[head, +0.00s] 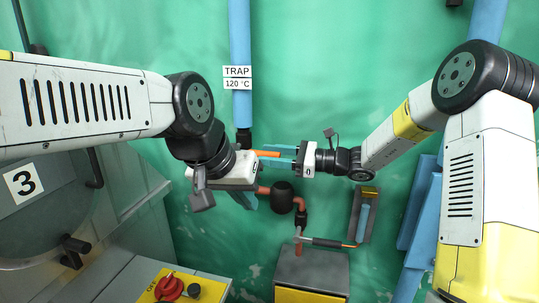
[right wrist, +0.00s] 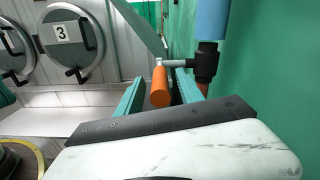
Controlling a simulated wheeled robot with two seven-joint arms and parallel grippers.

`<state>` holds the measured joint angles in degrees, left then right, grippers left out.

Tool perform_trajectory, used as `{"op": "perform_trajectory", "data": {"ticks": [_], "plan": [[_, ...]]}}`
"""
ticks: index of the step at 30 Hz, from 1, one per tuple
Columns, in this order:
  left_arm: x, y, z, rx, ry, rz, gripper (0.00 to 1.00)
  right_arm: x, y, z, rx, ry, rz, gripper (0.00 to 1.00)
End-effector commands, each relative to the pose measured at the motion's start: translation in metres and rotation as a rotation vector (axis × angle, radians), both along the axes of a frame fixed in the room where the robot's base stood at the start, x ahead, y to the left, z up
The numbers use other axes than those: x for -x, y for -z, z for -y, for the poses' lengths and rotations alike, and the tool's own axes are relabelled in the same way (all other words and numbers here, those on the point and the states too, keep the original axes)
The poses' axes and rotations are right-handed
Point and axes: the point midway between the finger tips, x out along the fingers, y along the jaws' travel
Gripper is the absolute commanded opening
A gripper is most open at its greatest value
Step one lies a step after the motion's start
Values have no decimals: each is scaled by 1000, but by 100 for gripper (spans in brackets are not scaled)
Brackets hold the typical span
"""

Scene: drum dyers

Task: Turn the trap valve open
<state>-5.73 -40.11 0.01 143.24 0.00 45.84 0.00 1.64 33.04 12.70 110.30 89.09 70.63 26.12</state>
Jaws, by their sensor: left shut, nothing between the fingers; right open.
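The trap valve has an orange lever handle (head: 267,153), below the blue pipe with the TRAP 120 °C label (head: 237,77). In the right wrist view the handle (right wrist: 160,88) points toward the camera, and a grey stem joins it to a black fitting (right wrist: 206,63) under the blue pipe. My right gripper (head: 275,155) is open, with its teal fingers on either side of the handle; gaps show in the wrist view. My left gripper (head: 244,200) is shut and empty, just below and left of the valve. Its white body hides part of the pipework.
A black round trap body (head: 283,198) with copper pipes sits below the grippers. A grey box (head: 311,270) with a second lever (head: 328,242) stands lower. A holder with a blue item (head: 363,218) is at right. Drum 3 (head: 40,200) and a red knob (head: 169,287) are at left.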

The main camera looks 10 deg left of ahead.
Motion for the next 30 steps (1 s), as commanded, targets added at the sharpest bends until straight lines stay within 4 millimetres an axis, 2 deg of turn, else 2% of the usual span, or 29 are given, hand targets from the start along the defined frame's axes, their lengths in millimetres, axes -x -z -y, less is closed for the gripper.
{"op": "perform_trajectory", "data": {"ticks": [1,6,16,17,23,24,30], "plan": [[0,0,0,0,0,0,0,1,0,-9,1,-3,0,44],[0,0,0,0,0,0,0,0,0,-27,0,-1,-1,44],[0,0,0,0,0,0,0,-1,0,-32,1,0,0,44],[0,0,0,0,0,0,0,-1,0,-32,1,0,0,42],[0,0,0,0,0,0,0,-1,0,-31,1,0,0,3],[0,0,0,0,0,0,0,-1,0,-31,1,0,0,0],[0,0,0,0,0,0,0,-1,0,-31,1,0,0,0]]}}
